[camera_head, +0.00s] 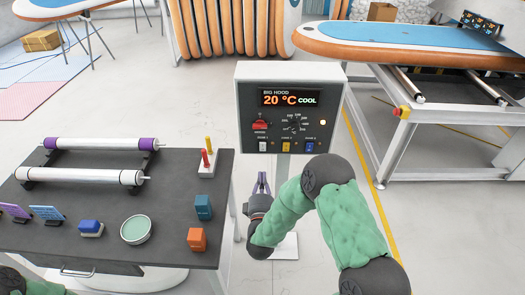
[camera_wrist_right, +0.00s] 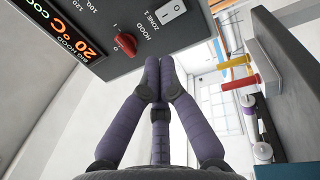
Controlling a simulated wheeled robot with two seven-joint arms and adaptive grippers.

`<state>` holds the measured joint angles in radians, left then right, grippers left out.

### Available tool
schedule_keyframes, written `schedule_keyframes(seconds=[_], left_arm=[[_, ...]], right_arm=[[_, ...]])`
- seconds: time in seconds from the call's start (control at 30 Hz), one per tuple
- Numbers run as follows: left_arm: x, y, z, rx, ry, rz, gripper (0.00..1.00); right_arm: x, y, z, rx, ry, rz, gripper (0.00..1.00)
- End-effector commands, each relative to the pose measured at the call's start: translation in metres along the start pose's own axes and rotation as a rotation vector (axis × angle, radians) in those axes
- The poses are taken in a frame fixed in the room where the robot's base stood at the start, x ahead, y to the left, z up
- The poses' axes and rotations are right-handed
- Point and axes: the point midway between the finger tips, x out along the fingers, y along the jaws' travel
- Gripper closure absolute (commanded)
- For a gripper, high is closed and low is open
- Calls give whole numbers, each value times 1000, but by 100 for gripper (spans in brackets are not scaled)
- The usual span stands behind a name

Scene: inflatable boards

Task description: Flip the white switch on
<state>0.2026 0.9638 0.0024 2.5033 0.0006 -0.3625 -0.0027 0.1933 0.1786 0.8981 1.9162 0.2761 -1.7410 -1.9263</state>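The white switch (camera_head: 263,146) is the left one of three small switches along the bottom of the control panel (camera_head: 244,110). In the right wrist view the white rocker switch (camera_wrist_right: 172,11) shows close up, by the label "ZONE 1". My right gripper (camera_head: 263,177) is below the panel in the head view, apart from the switch. In the wrist view its purple fingers (camera_wrist_right: 159,68) meet at the tips with nothing between them. Only a part of my left arm shows at the bottom left; its gripper is out of view.
The panel also has a red switch (camera_head: 260,126), a knob (camera_head: 295,124), a yellow switch (camera_head: 286,146), a blue switch (camera_head: 309,146) and a lit display (camera_head: 291,99). A dark table (camera_head: 170,212) with rollers and small controls stands left of my right gripper.

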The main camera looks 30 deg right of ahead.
Motion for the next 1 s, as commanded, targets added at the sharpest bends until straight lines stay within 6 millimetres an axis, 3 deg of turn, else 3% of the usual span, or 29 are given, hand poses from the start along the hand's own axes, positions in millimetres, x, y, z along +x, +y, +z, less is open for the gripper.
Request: schedule_keyframes(seconds=[0.6, 0.8, 1.0], left_arm=[[21, -8, -1, 0, 0, 0, 60], [24, -9, -1, 0, 0, 0, 60], [24, -9, -1, 0, 0, 0, 60]], right_arm=[[107, -1, 0, 1, -1, 3, 100], [124, -1, 0, 0, 0, 1, 100], [127, 0, 0, 0, 1, 0, 100]])
